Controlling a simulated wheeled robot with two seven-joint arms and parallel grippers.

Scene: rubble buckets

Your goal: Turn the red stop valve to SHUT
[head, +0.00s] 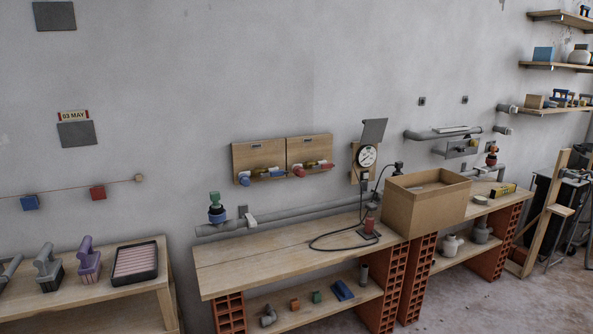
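A small valve with a red-orange top (491,158) stands on the grey pipe at the right end of the bench, behind and right of the cardboard box. It is small, and its handle position and any SHUT marking cannot be read. Another valve with a green top and dark blue body (217,208) stands at the pipe's left end. Neither of my grippers is in view.
A cardboard box (424,211) stands on the brick-legged bench (285,258), left of the red-topped valve. A black cable (335,245) lies on the bench below a round gauge (367,155). A yellow and black item (502,190) lies near the valve. Shelves (555,66) hang above right.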

